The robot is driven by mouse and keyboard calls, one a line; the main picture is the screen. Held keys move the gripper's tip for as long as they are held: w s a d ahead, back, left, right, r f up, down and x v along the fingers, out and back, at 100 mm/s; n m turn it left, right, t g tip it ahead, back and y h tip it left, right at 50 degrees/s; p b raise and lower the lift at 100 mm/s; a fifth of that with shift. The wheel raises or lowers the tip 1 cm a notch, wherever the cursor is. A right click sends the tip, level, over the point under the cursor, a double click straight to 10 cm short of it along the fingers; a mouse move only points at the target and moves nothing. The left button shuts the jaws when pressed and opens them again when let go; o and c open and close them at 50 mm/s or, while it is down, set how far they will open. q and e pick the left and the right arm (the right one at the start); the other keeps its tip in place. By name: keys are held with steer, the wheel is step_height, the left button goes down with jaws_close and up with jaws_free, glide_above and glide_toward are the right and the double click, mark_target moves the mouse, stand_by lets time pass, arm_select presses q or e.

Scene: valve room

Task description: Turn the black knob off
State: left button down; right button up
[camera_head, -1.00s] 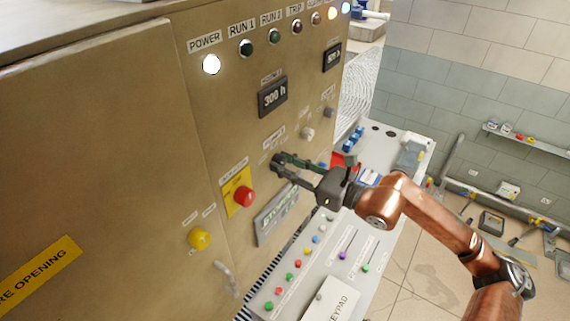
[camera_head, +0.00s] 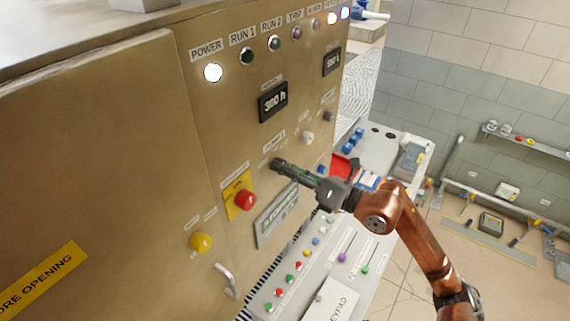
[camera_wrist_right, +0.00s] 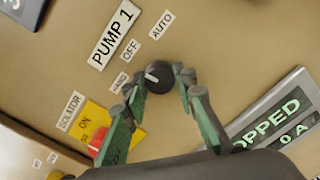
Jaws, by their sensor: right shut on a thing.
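The black knob (camera_wrist_right: 158,78) sits on the tan panel under the PUMP 1 label (camera_wrist_right: 115,34), with HAND, OFF and AUTO marks around it. Its white pointer line faces left in the right wrist view, towards the side of HAND and OFF; I cannot tell exactly which mark it meets. My right gripper (camera_wrist_right: 159,85) is shut on the knob, one finger on each side. In the head view the right gripper (camera_head: 281,165) reaches the panel from the right, and its fingers largely hide the knob. My left gripper is out of view.
The red isolator button (camera_head: 245,199) on its yellow plate and a display (camera_head: 277,215) are close below the right gripper. A pale knob (camera_head: 307,137) is to its upper right. A sloping console (camera_head: 335,250) with buttons and sliders juts out below.

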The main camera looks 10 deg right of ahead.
steer(key=shift+m+p, duration=0.5)
steer(key=shift+m, duration=0.2)
steer(key=o, duration=1.2)
steer(key=shift+c, duration=0.2)
steer(key=shift+d, duration=0.1)
steer(key=v, duration=1.2)
